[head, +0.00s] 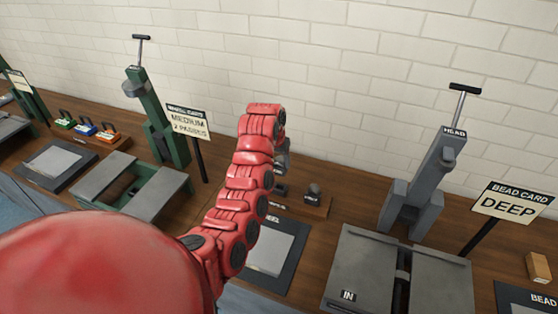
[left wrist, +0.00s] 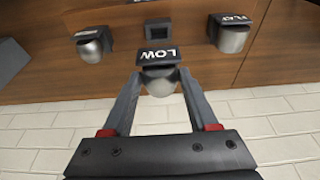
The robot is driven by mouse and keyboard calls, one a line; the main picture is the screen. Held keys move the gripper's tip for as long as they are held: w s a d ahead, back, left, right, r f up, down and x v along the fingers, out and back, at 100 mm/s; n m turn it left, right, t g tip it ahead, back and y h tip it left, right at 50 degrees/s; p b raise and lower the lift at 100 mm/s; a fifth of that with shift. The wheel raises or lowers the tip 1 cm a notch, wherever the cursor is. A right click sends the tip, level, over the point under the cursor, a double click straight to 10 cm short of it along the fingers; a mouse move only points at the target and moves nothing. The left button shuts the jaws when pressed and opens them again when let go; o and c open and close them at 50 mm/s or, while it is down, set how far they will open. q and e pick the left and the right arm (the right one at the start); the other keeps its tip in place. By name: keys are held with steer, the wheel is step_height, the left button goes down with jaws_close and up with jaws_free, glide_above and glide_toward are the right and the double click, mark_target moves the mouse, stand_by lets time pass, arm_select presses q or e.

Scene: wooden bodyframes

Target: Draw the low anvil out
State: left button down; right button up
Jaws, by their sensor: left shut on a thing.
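The low anvil (left wrist: 158,56), a dark block lettered LOW with a rounded metal body, is in the left wrist view between the fingers of my left gripper (left wrist: 159,80). The gripper is shut on it. An empty square socket (left wrist: 158,32) shows just beyond it in the wooden rack (left wrist: 125,18), and the anvil appears clear of that socket. My right gripper is not in view.
The flat anvil (left wrist: 232,36) and another anvil (left wrist: 89,44) stay in the rack on either side. A grey bead machine (head: 425,180) and the DEEP card (head: 510,203) stand right; a green machine (head: 155,120) and MEDIUM card (head: 189,122) stand left. A brick wall is behind.

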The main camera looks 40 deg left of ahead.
mark_target(278, 170)
arm_select(q)
steer(key=shift+f+b, duration=1.05)
steer(key=shift+f, duration=1.55)
steer(key=shift+b, duration=0.75)
steer(key=shift+f+b, duration=0.75)
steer(key=shift+f, duration=0.8)
steer(key=shift+c, duration=0.5)
jaws_free()
